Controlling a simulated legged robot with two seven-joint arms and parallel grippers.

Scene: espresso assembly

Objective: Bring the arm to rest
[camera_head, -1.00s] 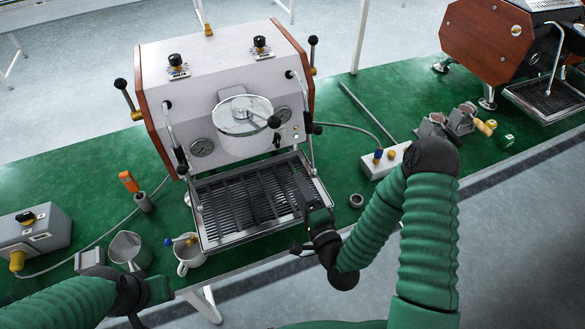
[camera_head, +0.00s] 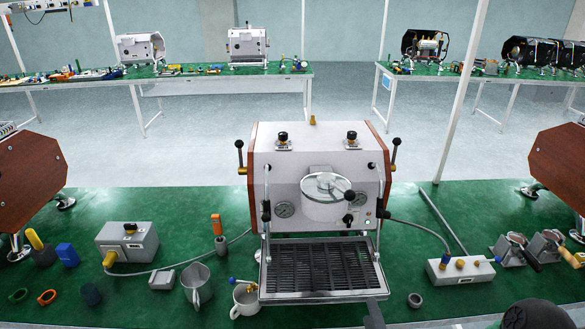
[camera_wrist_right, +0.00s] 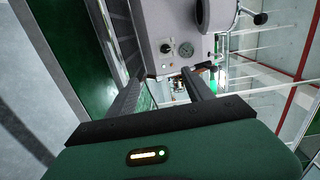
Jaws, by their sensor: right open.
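The espresso machine (camera_head: 315,180) stands on the green bench, upright, with its black drip tray (camera_head: 320,270) at the front. My right gripper (camera_head: 375,314) shows only partly at the bottom of the head view, just in front of the tray's right corner. In the right wrist view its two dark fingers (camera_wrist_right: 163,82) are apart with nothing between them. Part of the machine and its gauge (camera_wrist_right: 186,50) show beyond the fingers there. My left gripper is out of view.
A grey box (camera_head: 127,242), a metal pitcher (camera_head: 196,286) and a white cup (camera_head: 246,299) are left of the tray. A switch box (camera_head: 460,269), portafilters (camera_head: 545,243) and a small dark ring (camera_head: 415,300) are on the right. More machines stand at both sides.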

